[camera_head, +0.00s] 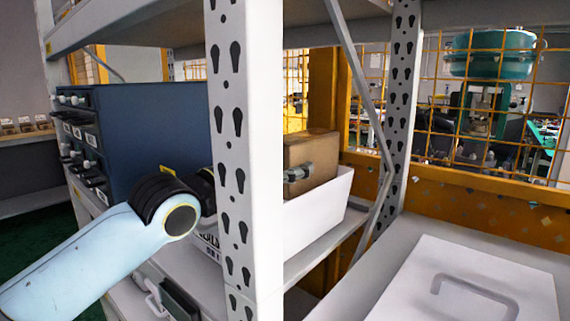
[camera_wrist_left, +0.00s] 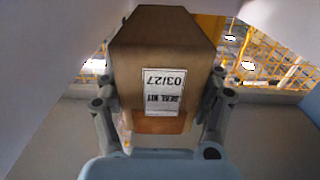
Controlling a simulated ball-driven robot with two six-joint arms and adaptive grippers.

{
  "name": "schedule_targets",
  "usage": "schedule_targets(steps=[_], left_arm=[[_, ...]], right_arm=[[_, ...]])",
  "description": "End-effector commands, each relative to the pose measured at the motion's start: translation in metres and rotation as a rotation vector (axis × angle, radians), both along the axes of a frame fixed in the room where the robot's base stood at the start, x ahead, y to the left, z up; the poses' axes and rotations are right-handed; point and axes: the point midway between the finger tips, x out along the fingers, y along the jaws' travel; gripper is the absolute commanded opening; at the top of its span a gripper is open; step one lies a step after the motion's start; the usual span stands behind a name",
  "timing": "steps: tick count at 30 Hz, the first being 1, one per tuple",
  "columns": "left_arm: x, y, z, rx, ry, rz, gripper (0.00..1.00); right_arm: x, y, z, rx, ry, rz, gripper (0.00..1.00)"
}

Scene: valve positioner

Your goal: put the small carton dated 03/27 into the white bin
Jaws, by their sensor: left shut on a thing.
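The small brown carton (camera_wrist_left: 165,75) shows in the left wrist view with a white label reading SEAL KIT and 03/27, upside down in that picture. My left gripper (camera_wrist_left: 160,112) is shut on it, one finger at each side. In the head view the carton (camera_head: 313,158) stands at the white bin (camera_head: 322,207), its lower part behind the bin's near wall. I cannot tell whether it touches the bin floor. A finger of my left gripper (camera_head: 298,173) shows against the carton; the rest is hidden behind the rack post. My right gripper is not in view.
A perforated white rack post (camera_head: 232,150) stands between my left arm and the bin. A blue drawer cabinet (camera_head: 150,125) is on the shelf at left. A second perforated post (camera_head: 396,110) is behind the bin at right. A white handled panel (camera_head: 470,285) lies at lower right.

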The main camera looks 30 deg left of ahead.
Motion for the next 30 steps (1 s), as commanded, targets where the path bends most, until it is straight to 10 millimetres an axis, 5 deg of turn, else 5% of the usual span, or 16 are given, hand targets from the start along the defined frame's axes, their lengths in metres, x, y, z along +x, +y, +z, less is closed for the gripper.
schedule_targets(steps=[8, 17, 30], left_arm=[[0.000, 0.000, 0.000, 0.000, -0.001, 0.000, 0.97], [0.000, 0.000, 0.002, 0.001, 0.001, 0.000, 0.97], [0.000, 0.000, 0.080, 0.002, -0.004, 0.000, 0.97]], right_arm=[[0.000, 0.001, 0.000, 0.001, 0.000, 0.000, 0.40], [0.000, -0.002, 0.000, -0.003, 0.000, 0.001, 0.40], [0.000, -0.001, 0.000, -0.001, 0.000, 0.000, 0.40]])
